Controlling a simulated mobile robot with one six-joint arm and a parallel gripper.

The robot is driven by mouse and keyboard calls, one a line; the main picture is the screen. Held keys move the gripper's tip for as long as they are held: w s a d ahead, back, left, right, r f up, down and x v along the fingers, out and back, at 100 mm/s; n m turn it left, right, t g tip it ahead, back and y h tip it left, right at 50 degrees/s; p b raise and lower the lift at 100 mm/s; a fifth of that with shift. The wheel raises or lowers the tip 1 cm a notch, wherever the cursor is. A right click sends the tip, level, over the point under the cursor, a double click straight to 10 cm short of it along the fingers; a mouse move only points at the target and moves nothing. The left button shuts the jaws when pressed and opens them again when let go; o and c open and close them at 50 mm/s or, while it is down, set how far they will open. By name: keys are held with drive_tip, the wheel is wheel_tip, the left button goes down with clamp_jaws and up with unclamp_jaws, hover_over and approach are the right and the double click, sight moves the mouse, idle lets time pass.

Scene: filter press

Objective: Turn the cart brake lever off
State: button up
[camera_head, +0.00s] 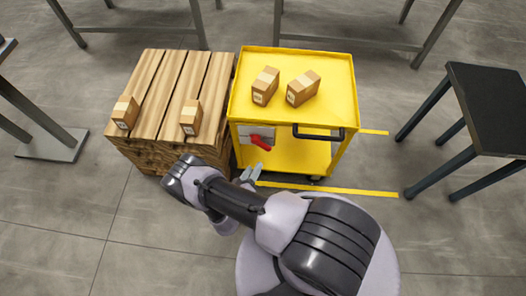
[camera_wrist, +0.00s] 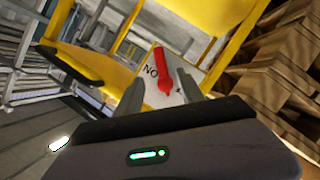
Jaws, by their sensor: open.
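The yellow cart (camera_head: 290,115) stands in front of me. Its red brake lever (camera_head: 260,142) sits on a pale plate (camera_head: 247,134) on the near side, left part. In the wrist view the red lever (camera_wrist: 163,71) shows tilted on a white plate (camera_wrist: 187,82) with partly hidden black lettering that begins "NO". My gripper (camera_head: 252,173) is just below and in front of the lever in the head view. In the wrist view my gripper (camera_wrist: 160,95) is open, with one finger on each side of the lever's image. I cannot tell whether a finger touches it.
Two cardboard boxes (camera_head: 265,86) (camera_head: 303,88) lie on the cart top. A black handle (camera_head: 318,135) sticks out right of the lever. A wooden pallet stack (camera_head: 160,80) with two boxes stands close on the left. A dark table (camera_head: 490,105) is at right.

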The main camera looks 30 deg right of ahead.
sight(264, 149)
drive_tip(key=b+x, duration=0.4)
drive_tip(key=x, duration=0.8)
drive_tip(key=shift+w+d+f, duration=0.1)
drive_tip(key=shift+d+f, duration=0.05)
clamp_jaws()
idle(0.7)
